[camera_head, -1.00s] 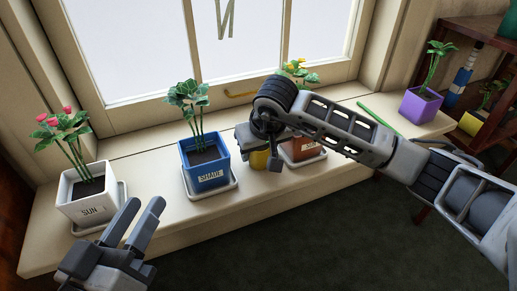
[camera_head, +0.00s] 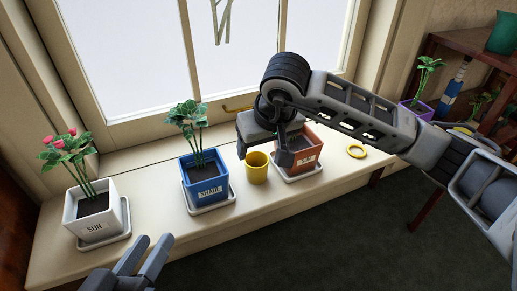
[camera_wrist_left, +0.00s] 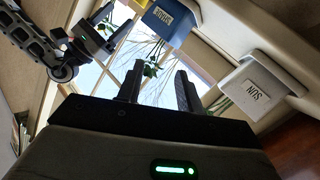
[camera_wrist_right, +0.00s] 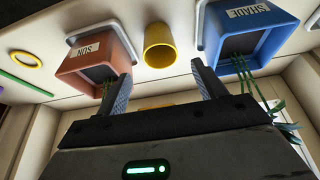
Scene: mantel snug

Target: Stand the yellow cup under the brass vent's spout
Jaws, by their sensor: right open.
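The yellow cup (camera_head: 257,169) stands upright on the window ledge, between the blue pot and the terracotta pot. It also shows in the right wrist view (camera_wrist_right: 159,46), beyond and between the fingertips. My right gripper (camera_head: 262,157) is open and empty, just behind and above the cup in the head view, not closed on it. My left gripper (camera_head: 153,241) is open and empty at the front left, below the ledge edge in the picture. I cannot make out a brass vent or spout; only a brass-coloured window handle (camera_head: 238,109) shows.
The blue SHADE pot (camera_head: 205,185) and terracotta pot (camera_head: 307,150) flank the cup closely, on saucers. A white SUN pot (camera_head: 95,216) stands far left. A yellow ring (camera_head: 357,151) and a green stick (camera_wrist_right: 25,82) lie right of the terracotta pot. A purple pot (camera_head: 418,108) stands farther right.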

